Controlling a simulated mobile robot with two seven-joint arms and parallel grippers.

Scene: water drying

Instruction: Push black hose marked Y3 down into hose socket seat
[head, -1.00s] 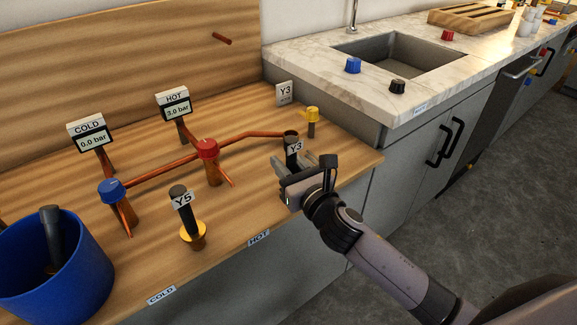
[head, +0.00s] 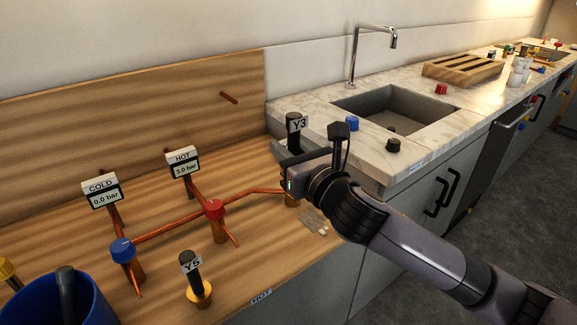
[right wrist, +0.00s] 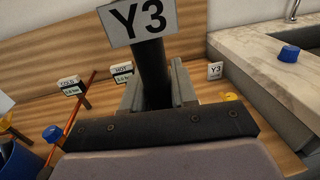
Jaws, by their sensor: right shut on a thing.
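The black hose Y3 (head: 293,145) stands about upright in my right gripper (head: 291,154), with its white Y3 tag (head: 297,122) facing out. In the right wrist view the hose (right wrist: 153,78) is clasped between the two grey fingers (right wrist: 155,92). The gripper is shut on it and holds it raised above the wooden counter. Below it, the copper socket stub (head: 291,199) at the right end of the hot pipe shows in the head view, partly hidden by my gripper. My left gripper is out of view.
The Y5 hose (head: 190,270) stands in a yellow-collared socket nearby. A red valve (head: 215,209) and blue valve (head: 123,250) sit on the pipes. A blue bucket (head: 90,310) is at front left. A pale patch (head: 313,222) lies beside the socket. The sink counter (head: 300,107) borders the right.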

